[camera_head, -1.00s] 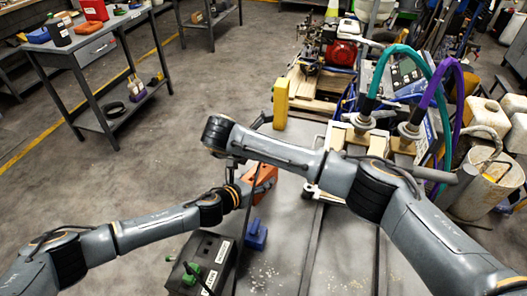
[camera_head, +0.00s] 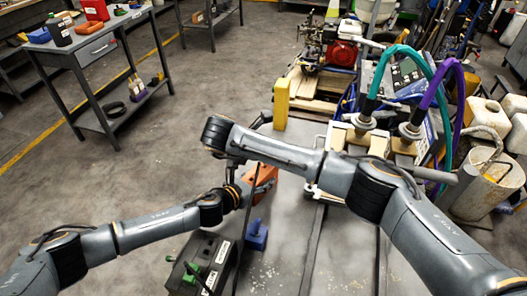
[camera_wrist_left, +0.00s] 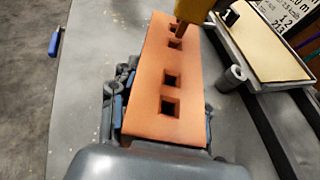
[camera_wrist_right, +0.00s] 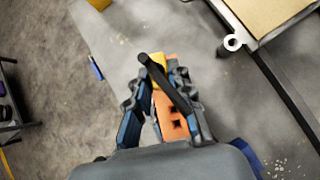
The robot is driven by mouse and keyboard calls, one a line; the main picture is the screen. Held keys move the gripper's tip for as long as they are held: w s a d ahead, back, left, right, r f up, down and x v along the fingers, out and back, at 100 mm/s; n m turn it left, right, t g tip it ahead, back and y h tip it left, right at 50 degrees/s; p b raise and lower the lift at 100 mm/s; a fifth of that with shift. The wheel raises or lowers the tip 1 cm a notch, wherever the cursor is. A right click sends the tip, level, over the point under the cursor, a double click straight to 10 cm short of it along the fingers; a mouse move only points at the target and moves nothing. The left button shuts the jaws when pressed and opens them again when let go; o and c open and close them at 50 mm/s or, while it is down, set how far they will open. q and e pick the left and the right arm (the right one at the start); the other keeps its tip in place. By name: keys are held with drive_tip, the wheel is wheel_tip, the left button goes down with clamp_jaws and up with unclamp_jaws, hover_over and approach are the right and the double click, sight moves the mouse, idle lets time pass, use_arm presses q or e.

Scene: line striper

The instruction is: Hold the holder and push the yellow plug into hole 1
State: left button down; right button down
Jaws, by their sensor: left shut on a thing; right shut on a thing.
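The holder is an orange block (camera_wrist_left: 150,75) with several square holes; it also shows in the head view (camera_head: 267,177) and partly in the right wrist view (camera_wrist_right: 172,118). My left gripper (camera_wrist_left: 165,85) is shut on the holder, one finger along each long side. The yellow plug (camera_wrist_left: 193,9) stands at the holder's far end in the left wrist view. My right gripper (camera_wrist_right: 162,80) is shut on the yellow plug (camera_wrist_right: 158,70). A dark bar crosses in front of the plug there.
A blue piece (camera_head: 257,236) and a black box with green parts (camera_head: 203,265) are on the grey surface near my left arm. A yellow block (camera_head: 281,104) stands at the back. Teal and purple hoses (camera_head: 440,95) arch at the right. The grey surface behind them is partly bare.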

drive_tip(key=shift+s+f, duration=0.1)
drive_tip(key=shift+f, duration=0.55)
idle(0.3)
drive_tip(key=shift+a, duration=0.35)
idle(0.9)
drive_tip(key=shift+r, duration=0.1)
drive_tip(key=shift+r, duration=0.6)
drive_tip(key=shift+d, duration=0.45)
idle(0.7)
drive_tip(key=shift+a, duration=0.1)
idle(1.0)
drive_tip(key=shift+f, duration=0.7)
idle(0.6)
drive_tip(key=shift+a, duration=0.35)
idle(1.2)
